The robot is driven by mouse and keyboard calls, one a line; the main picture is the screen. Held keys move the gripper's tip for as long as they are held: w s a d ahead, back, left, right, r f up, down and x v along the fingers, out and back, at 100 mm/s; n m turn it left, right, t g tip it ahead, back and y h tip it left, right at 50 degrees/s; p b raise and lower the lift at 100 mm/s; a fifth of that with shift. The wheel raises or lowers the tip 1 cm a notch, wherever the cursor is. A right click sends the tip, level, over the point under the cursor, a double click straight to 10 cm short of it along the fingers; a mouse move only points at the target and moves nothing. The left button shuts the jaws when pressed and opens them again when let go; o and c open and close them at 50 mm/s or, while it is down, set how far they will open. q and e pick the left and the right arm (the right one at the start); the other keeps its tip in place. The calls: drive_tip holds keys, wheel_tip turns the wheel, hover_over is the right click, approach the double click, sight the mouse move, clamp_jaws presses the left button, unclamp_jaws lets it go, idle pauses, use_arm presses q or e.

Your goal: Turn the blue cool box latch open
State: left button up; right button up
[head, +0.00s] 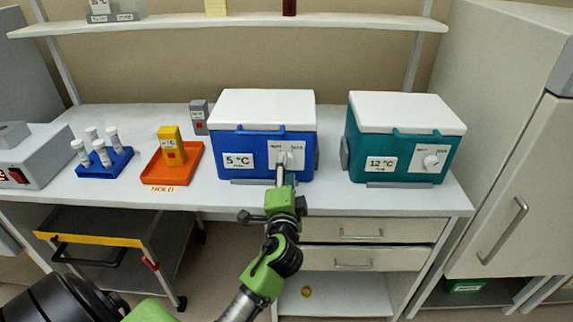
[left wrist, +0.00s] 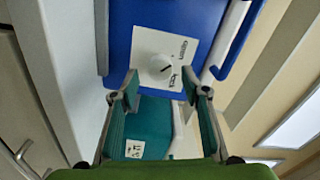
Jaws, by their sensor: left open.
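The blue cool box (head: 265,135) stands on the bench with its white lid closed and a 5 °C label on its front. Its latch is a pale round knob (head: 291,159) on a white plate at the front right. My left gripper (head: 283,172) is in front of the plate and partly covers it. In the left wrist view the blue box (left wrist: 195,22) and the white latch plate (left wrist: 150,45) lie just beyond my open fingers (left wrist: 161,86). Nothing is between the fingertips, and contact with the knob cannot be told. My right gripper is not in view.
A teal cool box (head: 400,140) with a 12 °C label and a similar knob stands to the right. An orange tray (head: 190,172) with a yellow device (head: 170,143) and a blue tube rack (head: 115,162) stand to the left. A shelf (head: 330,20) runs above.

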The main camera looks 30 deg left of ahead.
use_arm(q)
drive_tip(key=v, duration=0.9)
drive_tip(key=shift+a, duration=0.1)
drive_tip(key=w+d+f+m+g+h, duration=0.1)
drive_tip(key=d+f+h, duration=0.15)
drive_tip(key=f, duration=0.75)
drive_tip(key=d+f+g+h, duration=0.2)
drive_tip(key=d+f, duration=0.1)
drive_tip(key=f, duration=0.8)
drive_tip(key=s+d+f+g+h, duration=0.1)
drive_tip(key=s+d+f, duration=0.15)
drive_tip(key=f, duration=0.65)
drive_tip(key=s+d+f+g+h, duration=0.15)
drive_tip(key=s+f, duration=0.25)
drive_tip(key=f, duration=0.5)
drive_tip(key=s+f+n+g+h, duration=0.25)
drive_tip(key=s+f+g, duration=0.25)
drive_tip(key=s+f, duration=1.25)
drive_tip(key=s+f+n+g, duration=0.2)
drive_tip(key=s+f, duration=0.1)
drive_tip(key=s, duration=0.6)
drive_tip(key=s+a+f+n+g, duration=0.1)
drive_tip(key=s+f, duration=0.3)
drive_tip(key=s, duration=0.6)
drive_tip(key=shift+s+a+n+g, duration=0.3)
drive_tip(key=shift+n+g, duration=0.05)
drive_tip(key=shift+n, duration=0.5)
